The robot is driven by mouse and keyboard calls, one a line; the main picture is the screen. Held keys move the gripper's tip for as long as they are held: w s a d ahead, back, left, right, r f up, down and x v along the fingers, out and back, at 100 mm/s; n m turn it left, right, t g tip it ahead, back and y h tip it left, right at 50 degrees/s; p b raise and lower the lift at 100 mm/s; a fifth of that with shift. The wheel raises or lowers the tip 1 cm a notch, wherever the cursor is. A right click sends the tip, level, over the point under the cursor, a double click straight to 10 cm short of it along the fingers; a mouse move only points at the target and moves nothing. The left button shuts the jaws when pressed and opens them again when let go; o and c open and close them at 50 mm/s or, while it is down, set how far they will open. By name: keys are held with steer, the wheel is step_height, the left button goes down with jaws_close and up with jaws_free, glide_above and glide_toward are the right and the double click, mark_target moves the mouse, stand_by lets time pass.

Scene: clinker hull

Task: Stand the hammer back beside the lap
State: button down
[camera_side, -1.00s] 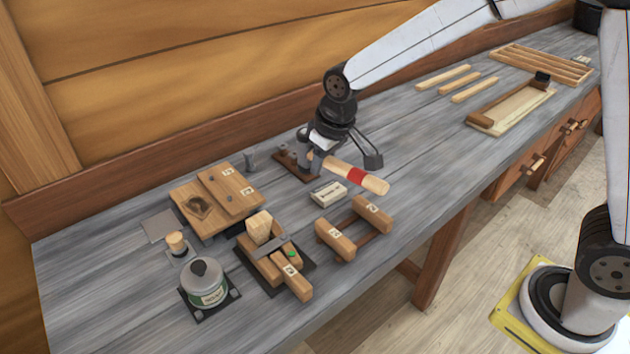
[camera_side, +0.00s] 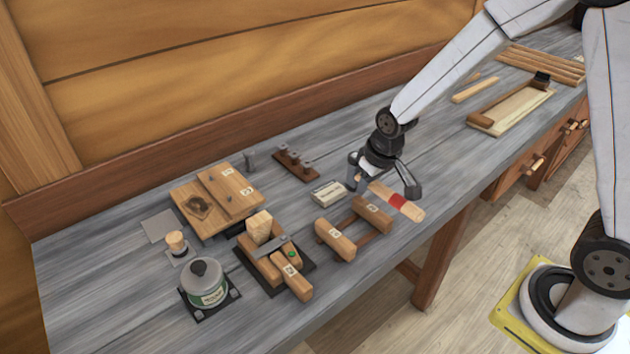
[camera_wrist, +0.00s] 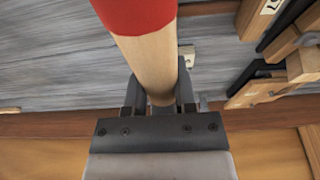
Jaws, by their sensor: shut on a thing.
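My gripper (camera_side: 384,187) is shut on the hammer (camera_side: 401,203), which has a pale wooden handle with a red band. In the side view the hammer slants down to the right from the jaws, above the bench near its front edge. The wrist view shows the handle (camera_wrist: 155,62) between the fingers (camera_wrist: 160,95), with the red band at the top edge. I cannot make out the hammer's head. The lap looks to be the overlapping planks (camera_side: 228,192) at the back left, well left of my gripper.
A pale box (camera_side: 328,193) and a clamp-like wooden pair (camera_side: 335,240) stand left of the hammer. Behind is a dark rack (camera_side: 296,163). A plane-like wooden tool (camera_side: 290,277) and a tin (camera_side: 207,285) are at the front left. The bench middle right is mostly clear.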

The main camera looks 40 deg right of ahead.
steer(key=shift+n, duration=0.4)
steer(key=w+a, duration=0.1)
steer(key=w, duration=0.3)
steer(key=w+a+r, duration=0.1)
steer(key=w+a, duration=0.1)
steer(key=w, duration=0.2)
steer(key=w+a, duration=0.1)
steer(key=w, duration=0.3)
steer(key=shift+a+r, duration=0.25)
steer(key=shift+a, duration=0.05)
steer(key=w+a+r, duration=0.1)
steer(key=w+a, duration=0.4)
steer(key=w, duration=0.3)
steer(key=shift+a+n, duration=0.35)
steer(key=shift+n, duration=0.05)
steer(key=shift+s+f+x, duration=0.1)
steer(key=shift+s+x, duration=0.2)
steer(key=shift+x, duration=1)
steer(key=shift+s+f+x, duration=0.1)
steer(key=shift+s+x, duration=0.2)
steer(key=shift+x, duration=0.95)
steer(key=shift+s+f+x, duration=0.1)
steer(key=shift+s+x, duration=0.25)
steer(key=shift+x, duration=0.95)
steer(key=shift+f, duration=0.45)
